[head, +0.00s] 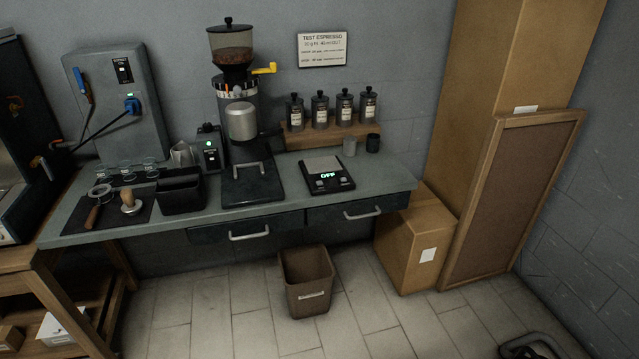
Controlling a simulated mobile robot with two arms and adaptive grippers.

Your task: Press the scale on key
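The scale (326,174) is a dark, flat device with a pale square plate on top. It sits on the grey counter (385,186), toward its right end.
The coffee grinder (240,120) stands left of the scale. Behind it are several canisters on a wooden shelf (330,136) and two small cups. A bin (307,281) and cardboard box (416,240) stand below. An unclear dark curved object (531,343) shows at bottom right.

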